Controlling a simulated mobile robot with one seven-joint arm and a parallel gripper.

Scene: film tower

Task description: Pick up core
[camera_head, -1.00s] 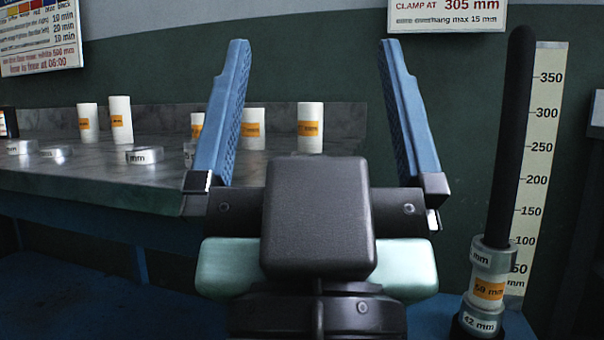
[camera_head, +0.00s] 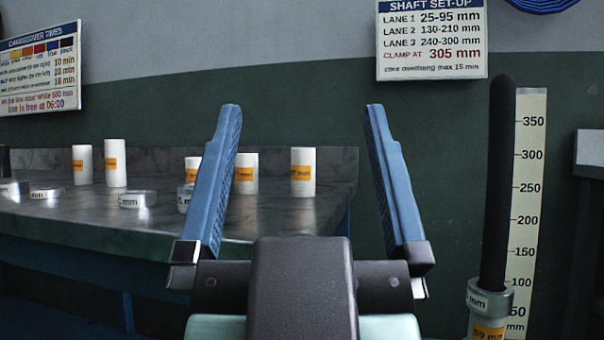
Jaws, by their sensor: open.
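Several white cores with orange labels stand upright on the grey bench. Two are at the left, a shorter core (camera_head: 82,165) and a taller core (camera_head: 115,163). One core (camera_head: 302,171) stands by the bench's right end and shows between my fingers. Another core (camera_head: 245,173) is close to my left finger, and one more (camera_head: 193,169) is partly hidden behind that finger. My gripper (camera_head: 300,106) is open and empty, its blue fingers pointing up and forward. It appears in front of the bench, apart from every core.
Metal rings (camera_head: 132,200) lie along the bench (camera_head: 90,232). At the right a dark upright shaft (camera_head: 500,180) carries a ring (camera_head: 490,298) and an orange-labelled core (camera_head: 487,330) beside a millimetre scale (camera_head: 527,200). A set-up sign (camera_head: 431,40) hangs on the wall.

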